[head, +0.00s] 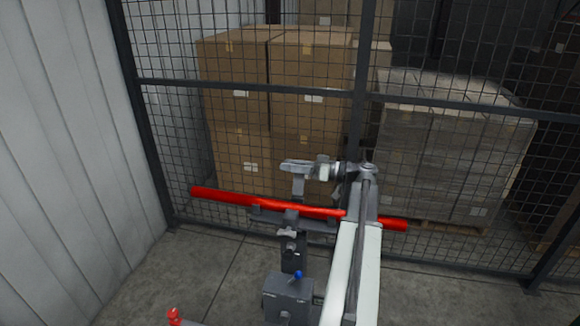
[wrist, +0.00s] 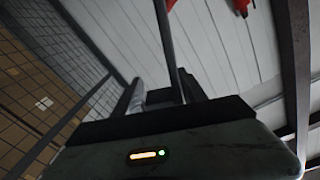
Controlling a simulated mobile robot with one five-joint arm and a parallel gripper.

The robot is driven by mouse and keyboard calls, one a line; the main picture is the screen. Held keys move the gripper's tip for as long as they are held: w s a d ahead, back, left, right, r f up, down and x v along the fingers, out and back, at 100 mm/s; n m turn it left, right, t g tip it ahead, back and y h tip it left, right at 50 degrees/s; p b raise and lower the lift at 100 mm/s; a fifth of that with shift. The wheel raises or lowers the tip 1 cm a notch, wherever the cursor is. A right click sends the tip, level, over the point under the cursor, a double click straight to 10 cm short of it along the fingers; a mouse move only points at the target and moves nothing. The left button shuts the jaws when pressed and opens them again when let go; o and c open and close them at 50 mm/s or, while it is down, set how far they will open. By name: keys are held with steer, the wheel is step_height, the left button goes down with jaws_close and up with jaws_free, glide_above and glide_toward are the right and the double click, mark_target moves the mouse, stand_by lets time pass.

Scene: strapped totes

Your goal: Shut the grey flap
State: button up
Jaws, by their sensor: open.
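I cannot make out a grey flap or a tote in either view. My gripper (head: 291,178) is in the middle of the head view, at the end of my pale arm. It is open, with nothing seen between its fingers.
A dark wire mesh fence (head: 300,91) stands ahead. Behind it are stacked cardboard boxes (head: 232,85) and a wrapped pallet load (head: 440,150). A corrugated wall (head: 65,150) is at the left.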

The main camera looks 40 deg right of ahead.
steer(key=shift+a+r, duration=0.1)
steer(key=shift+a, duration=0.05)
jaws_close()
stand_by(1.4)
